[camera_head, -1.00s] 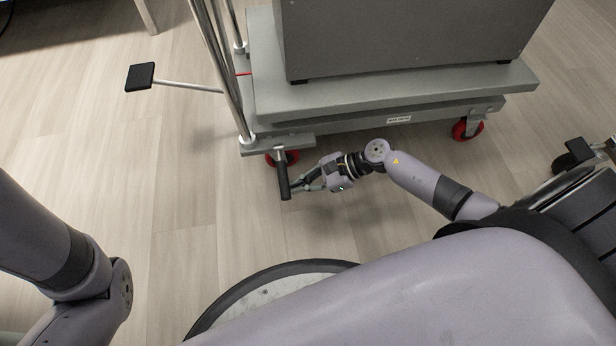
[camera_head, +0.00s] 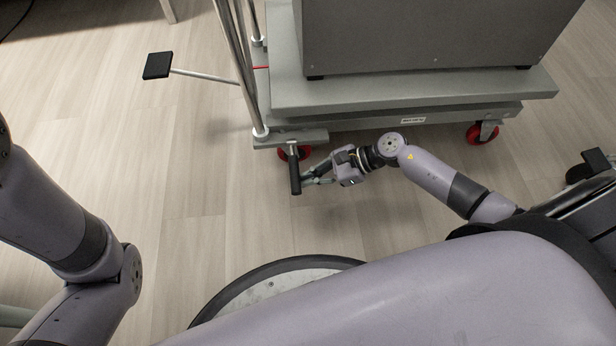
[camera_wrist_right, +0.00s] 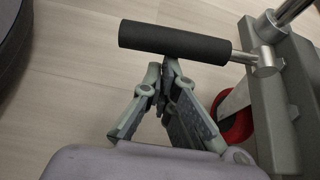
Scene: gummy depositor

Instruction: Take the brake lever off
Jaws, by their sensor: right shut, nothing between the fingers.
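The brake lever has a black cylindrical grip (camera_head: 295,179) on a short metal stem at the front left corner of the grey lift cart (camera_head: 400,92). It sticks out over the floor beside a red caster. My right gripper (camera_head: 306,181) is just right of the grip, with its fingertips at or very close to it. In the right wrist view, the black grip (camera_wrist_right: 174,42) lies across the top, and the fingertips of my right gripper (camera_wrist_right: 166,68) are together just below it, with nothing between them. Whether they touch it is unclear. My left gripper is outside the view.
A black pedal (camera_head: 157,65) on a metal rod juts out left of the cart. Red casters (camera_head: 482,133) stand under the cart, and a grey box (camera_head: 420,35) sits on top. Upright metal posts rise at the cart's left end. The floor at left is clear.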

